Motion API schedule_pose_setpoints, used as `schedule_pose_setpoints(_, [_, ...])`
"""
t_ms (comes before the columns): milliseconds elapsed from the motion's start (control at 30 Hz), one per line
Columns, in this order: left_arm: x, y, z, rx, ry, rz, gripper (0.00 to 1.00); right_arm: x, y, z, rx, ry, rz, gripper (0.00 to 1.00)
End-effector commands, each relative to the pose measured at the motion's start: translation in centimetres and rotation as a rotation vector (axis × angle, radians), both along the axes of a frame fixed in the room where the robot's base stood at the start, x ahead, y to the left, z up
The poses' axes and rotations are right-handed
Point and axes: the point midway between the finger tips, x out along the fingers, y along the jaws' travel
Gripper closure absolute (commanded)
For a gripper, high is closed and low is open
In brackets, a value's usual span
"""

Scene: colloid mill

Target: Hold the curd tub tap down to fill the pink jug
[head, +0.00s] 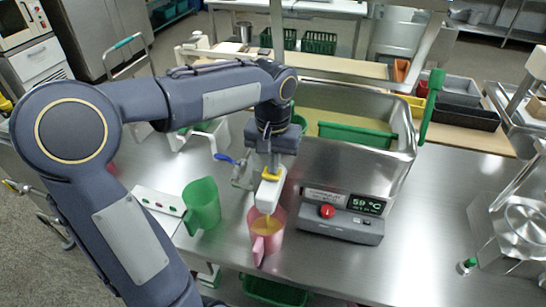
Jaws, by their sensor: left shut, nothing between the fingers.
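The curd tub (400,145) is a steel vat with pale yellow contents, right of centre. The pink jug (262,245) stands upright on the steel bench at the tub's front left corner, with yellowish liquid showing inside it. My left gripper (267,206) points down from above, shut and empty, with its tips just over the jug's mouth. The gripper covers the tap area, so I cannot tell whether it touches the tap. Metal fittings (242,178) with a blue handle (225,158) show left of the gripper. My right gripper is not in view.
A green jug (202,205) stands left of the pink one, by a white panel (158,200) with coloured dots. A control box (342,226) with a red knob and a display reading 59 °C sits right of the pink jug. The bench on the right is mostly clear.

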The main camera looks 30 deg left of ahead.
Motion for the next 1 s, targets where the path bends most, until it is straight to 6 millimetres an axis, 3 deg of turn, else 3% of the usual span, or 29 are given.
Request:
schedule_pose_setpoints(33, [-0.5,0.0,-1.3,-0.001,0.032,-0.001,1.00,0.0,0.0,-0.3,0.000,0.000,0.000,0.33])
schedule_pose_setpoints(333, [-0.4,0.1,-0.3,0.000,0.028,0.000,1.00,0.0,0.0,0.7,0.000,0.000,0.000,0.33])
schedule_pose_setpoints(567, [0.0,0.6,4.9,0.003,0.006,0.003,1.00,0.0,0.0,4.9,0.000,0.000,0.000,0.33])
schedule_pose_setpoints(667, [0.1,0.6,6.5,0.002,-0.004,0.000,1.00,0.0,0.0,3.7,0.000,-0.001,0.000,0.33])
schedule_pose_setpoints(800, [0.2,0.5,9.8,0.000,-0.005,0.000,1.00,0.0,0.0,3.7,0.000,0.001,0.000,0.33])
schedule_pose_setpoints(1000, [0.1,0.5,13.0,0.001,-0.004,-0.001,1.00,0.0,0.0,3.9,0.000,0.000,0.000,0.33])
